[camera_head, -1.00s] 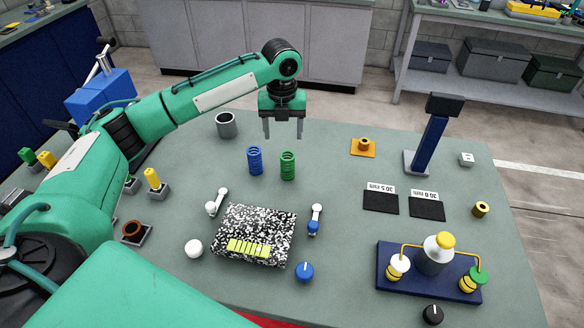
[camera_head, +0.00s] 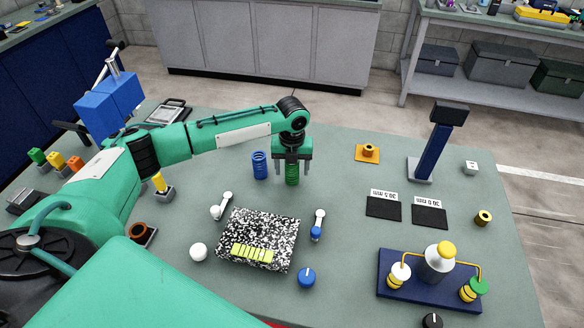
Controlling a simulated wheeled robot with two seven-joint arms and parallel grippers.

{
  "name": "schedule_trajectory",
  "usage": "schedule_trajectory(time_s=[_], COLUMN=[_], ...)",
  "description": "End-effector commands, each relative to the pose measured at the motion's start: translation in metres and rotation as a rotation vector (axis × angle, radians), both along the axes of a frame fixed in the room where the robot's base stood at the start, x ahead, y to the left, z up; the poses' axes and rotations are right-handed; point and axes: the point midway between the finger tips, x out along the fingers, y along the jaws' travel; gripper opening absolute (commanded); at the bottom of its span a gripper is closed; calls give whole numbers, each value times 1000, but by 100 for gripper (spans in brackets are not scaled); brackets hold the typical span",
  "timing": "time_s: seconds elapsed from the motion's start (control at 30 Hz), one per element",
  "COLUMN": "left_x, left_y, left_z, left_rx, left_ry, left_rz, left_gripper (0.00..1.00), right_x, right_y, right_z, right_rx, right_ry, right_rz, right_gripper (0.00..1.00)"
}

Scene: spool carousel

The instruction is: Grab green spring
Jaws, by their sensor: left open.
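The green spring (camera_head: 292,176) stands upright on the grey-green table in the camera_head view. My left gripper (camera_head: 292,172) is lowered over it, with its fingers pointing down on the left and right of the spring. The jaws are open, and the top of the spring is partly hidden by the gripper. The blue spring (camera_head: 260,165) stands upright just left of the left gripper. My right gripper is not in view.
A black-and-white speckled block (camera_head: 258,238) with a yellow-green strip lies in front of the springs. Two dark pads (camera_head: 429,215) and a blue post (camera_head: 430,147) stand right.

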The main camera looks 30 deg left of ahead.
Motion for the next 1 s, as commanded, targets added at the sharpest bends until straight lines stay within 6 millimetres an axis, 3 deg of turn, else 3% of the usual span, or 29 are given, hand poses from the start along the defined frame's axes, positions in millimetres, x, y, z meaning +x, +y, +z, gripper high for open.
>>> schedule_trajectory(time_s=[0.2,0.4,0.43,0.6,0.7,1.0], left_x=[0,0,0,0,0,1], left_y=[0,0,0,0,1,1], left_z=[-20,-22,-22,-21,-21,-19], left_rx=[1,0,0,0,1,1], left_ry=[0,-1,-1,-1,0,-2], left_rz=[1,1,1,1,1,1], left_gripper=[65,65,63,29,14,14], right_x=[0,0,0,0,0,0], right_y=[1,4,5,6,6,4], right_z=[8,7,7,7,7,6], right_rx=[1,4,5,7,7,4], right_ry=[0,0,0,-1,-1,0], right_rz=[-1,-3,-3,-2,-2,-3], right_gripper=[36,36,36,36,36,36])
